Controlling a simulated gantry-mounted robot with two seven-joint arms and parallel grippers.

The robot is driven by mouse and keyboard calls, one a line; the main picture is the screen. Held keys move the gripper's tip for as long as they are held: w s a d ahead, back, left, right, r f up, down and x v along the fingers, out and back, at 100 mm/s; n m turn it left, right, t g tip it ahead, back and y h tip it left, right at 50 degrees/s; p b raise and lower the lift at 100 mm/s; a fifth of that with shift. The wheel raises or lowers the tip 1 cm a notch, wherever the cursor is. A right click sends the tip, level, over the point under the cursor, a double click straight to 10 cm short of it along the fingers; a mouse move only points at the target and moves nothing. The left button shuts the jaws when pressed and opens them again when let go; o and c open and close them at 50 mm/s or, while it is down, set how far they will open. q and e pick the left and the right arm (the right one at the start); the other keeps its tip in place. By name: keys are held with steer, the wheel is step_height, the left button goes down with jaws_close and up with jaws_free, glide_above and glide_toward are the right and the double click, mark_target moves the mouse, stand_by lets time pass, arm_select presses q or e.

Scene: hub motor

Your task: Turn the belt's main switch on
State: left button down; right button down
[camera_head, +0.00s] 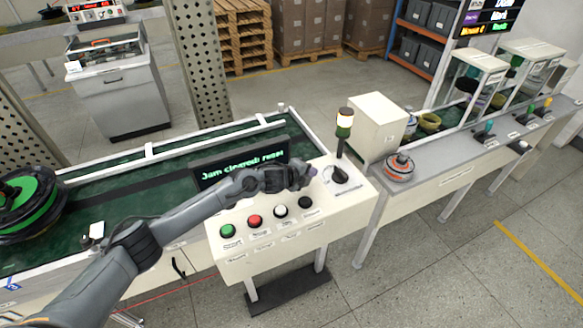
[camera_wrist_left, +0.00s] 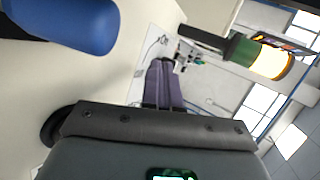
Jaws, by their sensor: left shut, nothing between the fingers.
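The main switch (camera_head: 339,177) looks like a black rotary knob on a light plate, at the right of the cream control panel (camera_head: 340,208). I cannot read its setting. My left gripper (camera_head: 309,174) is above the panel, just left of the knob and apart from it in the head view. In the left wrist view its purple fingers (camera_wrist_left: 163,85) are together with nothing between them. The display (camera_head: 243,165) behind my forearm shows green text, "Jam cleared" and a partly hidden word like reset. My right gripper is out of view.
A signal lamp (camera_head: 344,122) rises behind the knob and also shows in the left wrist view (camera_wrist_left: 258,57). A cream box (camera_head: 377,123) stands to the right.

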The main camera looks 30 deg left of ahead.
arm_select(q)
steer(key=s+a+r, duration=0.2)
steer(key=s, duration=0.1)
steer(key=s+a+r, duration=0.1)
steer(key=s, duration=0.1)
steer(key=shift+r, duration=0.4)
